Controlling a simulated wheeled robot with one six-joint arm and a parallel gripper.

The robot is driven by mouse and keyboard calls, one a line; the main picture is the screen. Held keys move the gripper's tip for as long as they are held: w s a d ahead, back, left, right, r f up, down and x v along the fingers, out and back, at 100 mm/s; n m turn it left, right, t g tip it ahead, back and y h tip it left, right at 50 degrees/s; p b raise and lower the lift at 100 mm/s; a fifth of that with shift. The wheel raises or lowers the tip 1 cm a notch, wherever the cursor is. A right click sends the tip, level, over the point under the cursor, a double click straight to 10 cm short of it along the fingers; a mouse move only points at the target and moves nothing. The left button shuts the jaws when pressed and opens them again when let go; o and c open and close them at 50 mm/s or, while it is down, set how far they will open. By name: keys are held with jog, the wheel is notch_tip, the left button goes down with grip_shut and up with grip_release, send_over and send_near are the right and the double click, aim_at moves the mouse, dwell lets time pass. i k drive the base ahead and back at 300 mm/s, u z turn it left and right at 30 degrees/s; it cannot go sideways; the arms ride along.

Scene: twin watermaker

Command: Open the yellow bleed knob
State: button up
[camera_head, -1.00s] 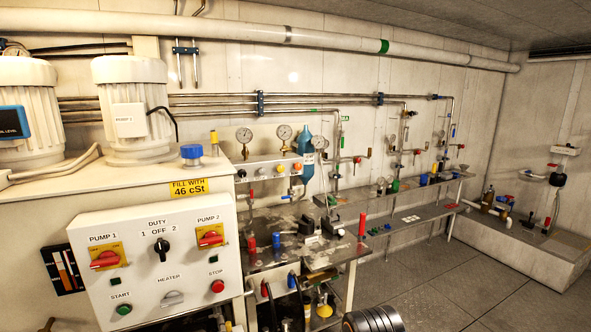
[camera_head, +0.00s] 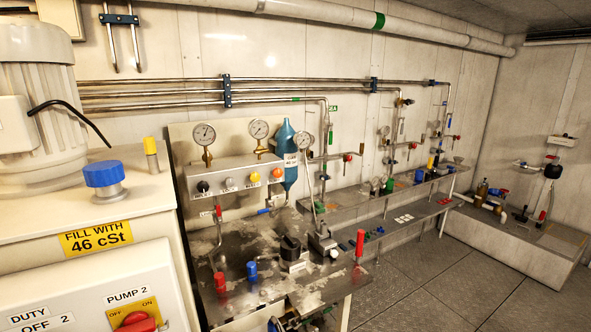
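A small yellow knob (camera_head: 254,177) is on the front of the pale gauge panel (camera_head: 215,172), left of centre in the head view. It sits in a row with a black knob (camera_head: 203,187), a whitish knob (camera_head: 230,183) and an orange-red knob (camera_head: 277,174) at the right end. Small labels are under the knobs, too small to read surely. How far the yellow knob is turned cannot be told. My gripper is not in view, and nothing touches the knob.
Two pressure gauges (camera_head: 204,134) stand on the panel, with a blue bottle (camera_head: 286,150) to its right. A stained metal bench (camera_head: 230,240) with red and blue fittings lies below. The white cabinet (camera_head: 110,205) fills the left foreground. Open floor (camera_head: 425,285) lies at right.

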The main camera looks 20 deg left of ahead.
aim_at(255, 177)
jog(key=u, duration=0.15)
jog(key=i, duration=0.8)
jog(key=u, duration=0.9)
jog(key=i, duration=0.4)
jog(key=u, duration=0.45)
